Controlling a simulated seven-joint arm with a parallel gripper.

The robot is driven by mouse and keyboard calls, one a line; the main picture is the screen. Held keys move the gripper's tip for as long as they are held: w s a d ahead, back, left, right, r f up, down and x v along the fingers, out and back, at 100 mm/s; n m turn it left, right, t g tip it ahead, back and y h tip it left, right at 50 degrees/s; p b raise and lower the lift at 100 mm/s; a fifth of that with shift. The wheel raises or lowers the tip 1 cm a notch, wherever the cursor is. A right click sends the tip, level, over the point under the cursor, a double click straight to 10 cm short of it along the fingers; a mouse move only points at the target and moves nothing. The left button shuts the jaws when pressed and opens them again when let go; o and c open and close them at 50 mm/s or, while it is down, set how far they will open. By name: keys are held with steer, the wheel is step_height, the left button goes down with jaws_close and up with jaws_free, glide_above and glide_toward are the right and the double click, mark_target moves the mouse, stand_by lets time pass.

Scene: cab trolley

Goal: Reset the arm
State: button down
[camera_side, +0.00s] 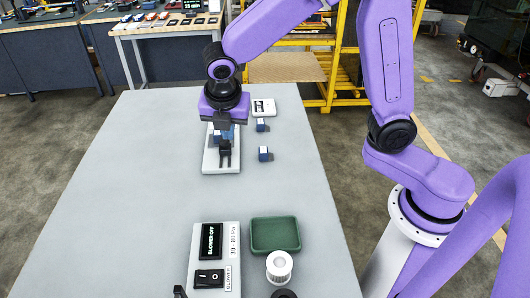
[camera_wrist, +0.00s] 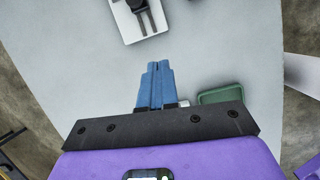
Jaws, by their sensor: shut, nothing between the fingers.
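My gripper (camera_side: 222,135) hangs above the far half of the grey table, under its purple wrist body. Its two blue fingers are together in the wrist view (camera_wrist: 158,68), with nothing between them. In the side view it overlaps a white plate (camera_side: 210,164) carrying a black forked fixture (camera_side: 225,155). In the wrist view this plate (camera_wrist: 124,27) and the fork (camera_wrist: 146,20) lie beyond the fingertips, apart from them. My gripper partly hides the plate's far end in the side view.
Two small blue-and-white blocks (camera_side: 261,125) (camera_side: 265,154) and a white labelled plate (camera_side: 264,107) are right of my gripper. A blower switch panel (camera_side: 232,228), green tray (camera_side: 275,251) and white ribbed cylinder (camera_side: 279,267) are at the near end. The table's left side (camera_side: 120,190) is clear.

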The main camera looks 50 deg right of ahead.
steer(key=s+d+m+g+y, duration=0.1)
steer(key=s+d+m, duration=0.2)
steer(key=s, duration=0.5)
steer(key=s+d+m+y, duration=0.1)
steer(key=s+d+m, duration=0.2)
steer(key=s, duration=0.6)
steer(key=s+d+r+m+g+y, duration=0.1)
steer(key=s+d+m, duration=0.3)
steer(key=s, duration=0.5)
steer(key=m, duration=0.2)
steer(key=shift+m+g, duration=0.3)
